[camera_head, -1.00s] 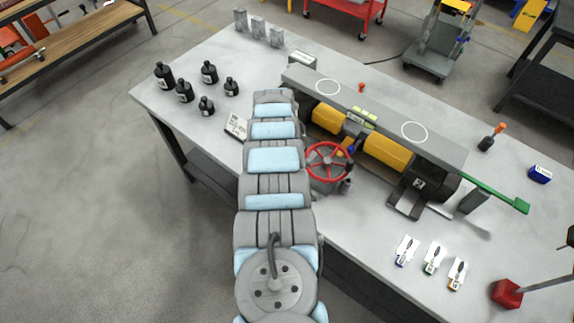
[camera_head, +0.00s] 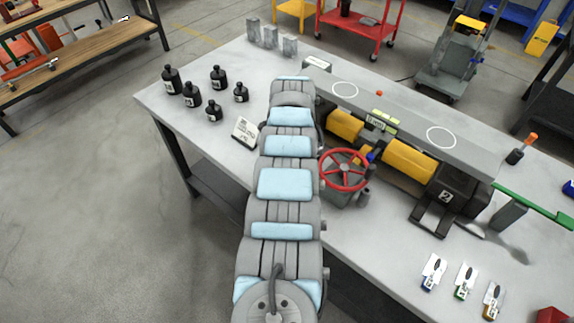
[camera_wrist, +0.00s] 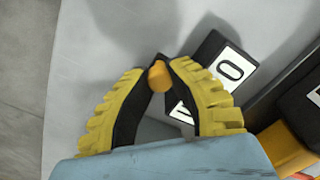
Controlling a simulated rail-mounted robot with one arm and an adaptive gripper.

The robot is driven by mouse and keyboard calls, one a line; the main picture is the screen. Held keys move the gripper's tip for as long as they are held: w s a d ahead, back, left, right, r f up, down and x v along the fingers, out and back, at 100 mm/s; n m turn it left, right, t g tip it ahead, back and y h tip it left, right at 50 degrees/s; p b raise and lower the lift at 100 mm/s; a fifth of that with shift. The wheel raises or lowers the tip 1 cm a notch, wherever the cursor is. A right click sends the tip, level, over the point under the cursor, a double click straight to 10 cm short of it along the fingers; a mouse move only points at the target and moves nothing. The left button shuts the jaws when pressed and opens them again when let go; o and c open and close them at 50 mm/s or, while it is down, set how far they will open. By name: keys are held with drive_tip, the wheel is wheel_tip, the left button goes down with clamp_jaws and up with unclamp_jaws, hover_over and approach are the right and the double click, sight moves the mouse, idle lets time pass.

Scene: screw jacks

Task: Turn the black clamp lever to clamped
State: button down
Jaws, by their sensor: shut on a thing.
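In the wrist view, my gripper (camera_wrist: 161,70), with yellow ribbed backs and black inner faces, is closed in on the black clamp lever. Only a round orange end of the lever (camera_wrist: 158,78) shows clearly between the fingertips; its black part is hard to tell from the dark fingers. Just to the right is a black block with a white "0" label (camera_wrist: 230,67). Part of a second white label (camera_wrist: 182,111) shows behind the right finger. In the head view, the gripper and lever are hidden behind my arm.
The grey-and-yellow screw jack unit (camera_head: 408,160) and its red handwheel (camera_head: 344,169) stand right of my arm. Several black bottles (camera_head: 192,95) and a white sign (camera_head: 245,132) are to the left. Three small labelled items (camera_head: 465,280) lie at the front right of the bench.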

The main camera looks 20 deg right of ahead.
drive_tip(key=shift+f, duration=0.15)
idle(0.4)
drive_tip(key=c, duration=0.9)
unclamp_jaws()
drive_tip(key=shift+r, duration=0.2)
drive_tip(key=shift+r, duration=5.9)
